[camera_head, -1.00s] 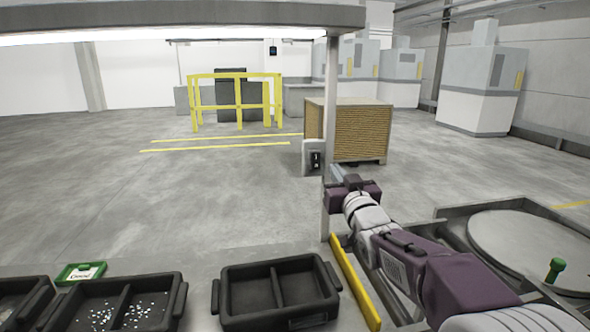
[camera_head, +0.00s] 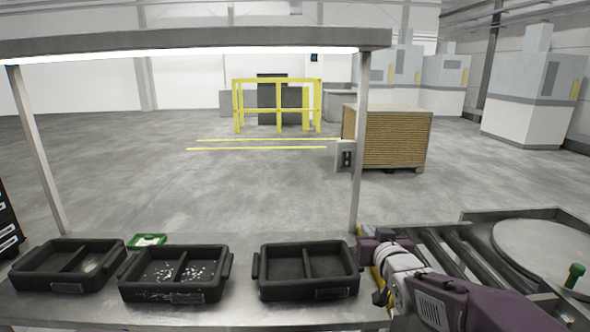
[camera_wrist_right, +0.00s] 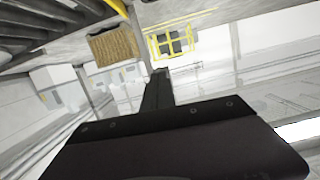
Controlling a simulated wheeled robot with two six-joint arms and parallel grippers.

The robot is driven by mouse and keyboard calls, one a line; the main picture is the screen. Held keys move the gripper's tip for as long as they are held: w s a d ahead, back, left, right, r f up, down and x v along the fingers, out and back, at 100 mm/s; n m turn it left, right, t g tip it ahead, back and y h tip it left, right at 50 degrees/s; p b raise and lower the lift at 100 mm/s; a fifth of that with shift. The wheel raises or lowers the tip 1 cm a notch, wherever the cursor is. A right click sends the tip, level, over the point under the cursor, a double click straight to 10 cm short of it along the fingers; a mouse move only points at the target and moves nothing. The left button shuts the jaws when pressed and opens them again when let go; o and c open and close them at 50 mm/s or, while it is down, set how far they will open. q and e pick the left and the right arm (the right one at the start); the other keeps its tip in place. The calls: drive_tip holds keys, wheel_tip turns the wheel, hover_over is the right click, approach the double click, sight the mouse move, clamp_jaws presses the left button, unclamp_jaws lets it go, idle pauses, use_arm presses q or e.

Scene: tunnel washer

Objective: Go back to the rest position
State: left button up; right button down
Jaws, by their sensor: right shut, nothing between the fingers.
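My right gripper (camera_head: 367,240) shows at the lower right of the head view, beside the table's right end and the front post. Its purple and white arm reaches in from the lower right corner. In the right wrist view the gripper's fingers (camera_wrist_right: 158,88) are together, with nothing held between them. They point out towards the hall.
Three black divided trays (camera_head: 306,272) stand in a row on the grey table (camera_head: 235,312); the middle one holds small pale bits. A green-framed card (camera_head: 147,240) lies behind them. A roller conveyor (camera_head: 450,255) and round plate (camera_head: 550,248) are at right.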

drive_tip(key=s+f+g, duration=0.7)
drive_tip(key=s+f, duration=0.5)
drive_tip(key=f, duration=0.6)
drive_tip(key=s+f+g, duration=0.3)
drive_tip(key=s+f, duration=0.1)
drive_tip(key=s, duration=0.4)
drive_tip(key=s+f+g, duration=0.4)
drive_tip(key=s, duration=0.4)
drive_tip(key=shift+s+h+p, duration=0.3)
drive_tip(key=shift+s+p, duration=0.05)
drive_tip(key=shift+p, duration=0.05)
